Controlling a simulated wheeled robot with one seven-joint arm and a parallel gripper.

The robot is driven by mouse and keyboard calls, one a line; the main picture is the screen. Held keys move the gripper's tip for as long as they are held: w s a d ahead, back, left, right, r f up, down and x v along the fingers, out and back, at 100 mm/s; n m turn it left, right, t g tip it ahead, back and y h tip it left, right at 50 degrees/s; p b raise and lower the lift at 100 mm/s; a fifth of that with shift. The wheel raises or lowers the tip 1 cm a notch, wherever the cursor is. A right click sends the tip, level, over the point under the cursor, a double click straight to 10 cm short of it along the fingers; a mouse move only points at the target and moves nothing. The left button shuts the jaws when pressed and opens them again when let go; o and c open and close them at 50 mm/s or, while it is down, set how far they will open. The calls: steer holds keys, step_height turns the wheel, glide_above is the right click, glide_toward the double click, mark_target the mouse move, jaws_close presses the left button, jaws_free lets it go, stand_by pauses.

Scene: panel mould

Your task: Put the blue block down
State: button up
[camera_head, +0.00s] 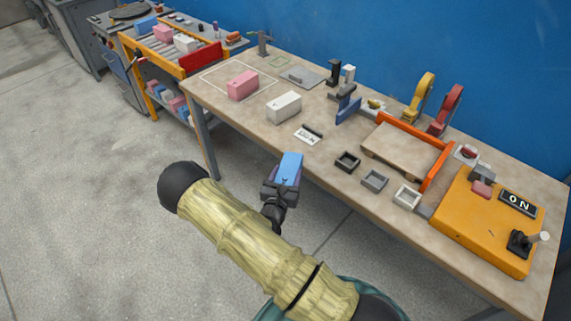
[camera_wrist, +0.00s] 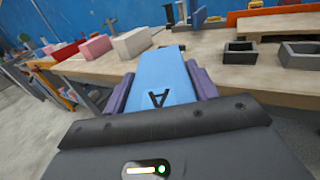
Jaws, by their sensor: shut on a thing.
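The blue block (camera_head: 289,168) is held in my gripper (camera_head: 281,188), in front of the near edge of the workbench (camera_head: 350,210).
A pink block (camera_head: 243,85) and a white block (camera_head: 283,106) stand on the bench, the pink one inside a white outline. Small trays (camera_head: 374,181), an orange frame (camera_head: 431,166) and a yellow panel (camera_head: 480,225) are to the right. Some bare bench lies between.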

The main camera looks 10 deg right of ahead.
steer(key=s+f+n+t+y, duration=0.2)
steer(key=s+f+n+y, duration=0.3)
steer(key=s+f+y, duration=0.2)
steer(key=shift+a+f+n+y, duration=0.25)
steer(key=shift+f+n+y, duration=0.15)
steer(key=shift+f+y, duration=0.5)
steer(key=shift+s, duration=0.15)
